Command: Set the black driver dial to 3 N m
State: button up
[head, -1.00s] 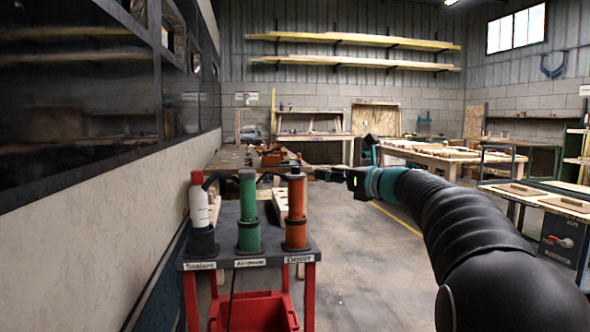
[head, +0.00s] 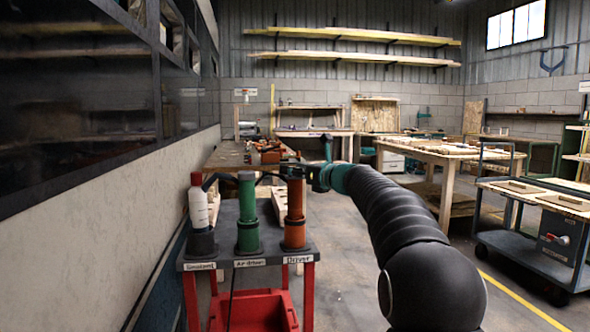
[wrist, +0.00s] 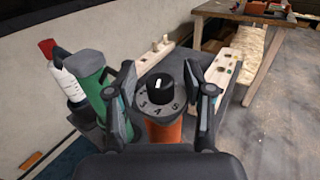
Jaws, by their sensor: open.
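The orange driver (head: 295,218) stands upright in the right-hand holder of the cart, above a label reading Driver. Its black dial (wrist: 159,93) is on top in the wrist view, with a white mark on its upper face. Small digits ring the dial's base; a 4 and a 5 seem readable at the near side, but I cannot tell the set value. My gripper (wrist: 167,84) is open, with one finger on each side of the dial and gaps showing. In the head view my gripper (head: 312,175) is at the driver's top, partly hiding it.
A green tool (head: 248,212) stands close to the left of the driver, and a red-and-white bottle (head: 198,210) stands further left. A red bin (head: 255,312) sits below the cart top. Wooden pieces (wrist: 234,68) lie beyond the driver. Open floor is to the right.

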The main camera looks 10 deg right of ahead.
jog(key=shift+c, duration=0.2)
grip_shut()
jog(key=shift+m+h, duration=0.3)
jog(key=m+t+h+b, duration=0.1)
jog(key=m+h, duration=0.1)
jog(key=h, duration=0.1)
jog(key=m+t+h+b, duration=0.1)
jog(key=m+h+b, duration=0.1)
jog(key=h, duration=0.1)
jog(key=shift+a+f+t, duration=0.1)
jog(key=shift+a+t, duration=0.05)
jog(key=shift+t, duration=0.25)
jog(key=m+h+b, duration=0.1)
jog(key=m+h, duration=0.2)
jog(key=h, duration=0.1)
jog(key=shift+h, duration=0.4)
jog(key=shift+m+h, duration=1.1)
jog(key=shift+h, duration=0.4)
jog(key=shift+g+h, duration=0.3)
